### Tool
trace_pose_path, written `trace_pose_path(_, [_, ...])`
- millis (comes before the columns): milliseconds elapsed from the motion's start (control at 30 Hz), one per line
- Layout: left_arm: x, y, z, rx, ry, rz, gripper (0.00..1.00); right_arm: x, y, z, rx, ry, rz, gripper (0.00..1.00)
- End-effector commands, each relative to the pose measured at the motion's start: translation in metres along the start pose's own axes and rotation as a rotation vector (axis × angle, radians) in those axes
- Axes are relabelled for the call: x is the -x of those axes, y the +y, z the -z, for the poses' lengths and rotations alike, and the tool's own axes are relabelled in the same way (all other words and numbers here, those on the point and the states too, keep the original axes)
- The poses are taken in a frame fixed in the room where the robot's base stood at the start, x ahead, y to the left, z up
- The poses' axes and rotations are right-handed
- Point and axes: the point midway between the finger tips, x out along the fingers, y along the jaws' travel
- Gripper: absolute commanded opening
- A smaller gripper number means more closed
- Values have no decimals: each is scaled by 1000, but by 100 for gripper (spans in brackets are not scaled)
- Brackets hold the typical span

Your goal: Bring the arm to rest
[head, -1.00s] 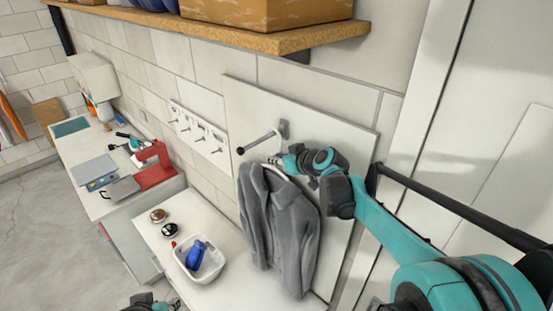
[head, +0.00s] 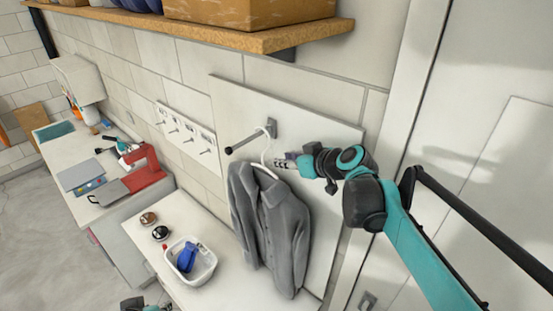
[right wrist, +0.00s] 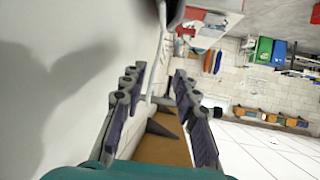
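A grey jacket (head: 270,225) hangs on a white hanger (head: 265,150). The hanger's hook is at the dark wall rod (head: 247,140) on a white board, and the jacket hangs below it. My right gripper (head: 283,161) is just right of the hanger's neck, pointing left. In the right wrist view, its two fingers (right wrist: 157,95) stand apart, with a thin white piece beyond them. I see nothing clamped between them. My left gripper (head: 142,303) shows only partly at the bottom edge, and its fingers are not clear.
A white counter below holds a white tub (head: 190,262) with a blue item and two small round things. A red machine (head: 145,170) stands farther left. A wooden shelf (head: 220,32) juts out above.

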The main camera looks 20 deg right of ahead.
Motion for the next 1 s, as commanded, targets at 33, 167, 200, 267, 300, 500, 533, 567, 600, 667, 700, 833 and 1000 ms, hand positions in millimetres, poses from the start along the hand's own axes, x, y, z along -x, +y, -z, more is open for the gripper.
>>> trace_pose_path(33, [0, 0, 0, 0, 0, 0, 33, 5, 0, 0, 0, 0, -1, 30])
trace_pose_path(167, [-10, 0, -7, 0, 0, 0, 33, 6, -6, -15, -6, -12, 1, 30])
trace_pose_path(200, [-16, 0, -12, 0, 0, 0, 33, 4, -10, -26, -10, -23, 2, 30])
trace_pose_path(267, [-30, 0, -21, 0, 0, 0, 33, 0, -18, -48, -20, -43, 4, 30])
trace_pose_path(300, [-40, 0, -28, 0, 0, 0, 33, -4, -24, -66, -29, -61, 4, 30])
trace_pose_path(500, [-93, 0, -66, 0, 0, 0, 33, -17, -56, -164, -77, -161, -11, 30])
trace_pose_path(533, [-100, 0, -72, 0, 0, 0, 33, -19, -60, -178, -85, -176, -15, 30])
trace_pose_path(567, [-108, 0, -77, 0, 0, 0, 33, -20, -64, -193, -93, -190, -19, 30])
trace_pose_path(600, [-118, 0, -84, 0, 0, 0, 33, -22, -70, -212, -102, -209, -26, 30])
trace_pose_path(667, [-133, 0, -95, 0, 0, 0, 33, -25, -77, -242, -117, -237, -38, 30])
trace_pose_path(700, [-143, 0, -102, 0, 0, 0, 33, -27, -81, -261, -126, -255, -47, 30])
trace_pose_path(833, [-175, 0, -125, 0, 0, 0, 33, -32, -93, -325, -156, -310, -82, 30])
trace_pose_path(1000, [-217, 0, -155, 0, 0, 0, 33, -39, -105, -409, -192, -372, -139, 30])
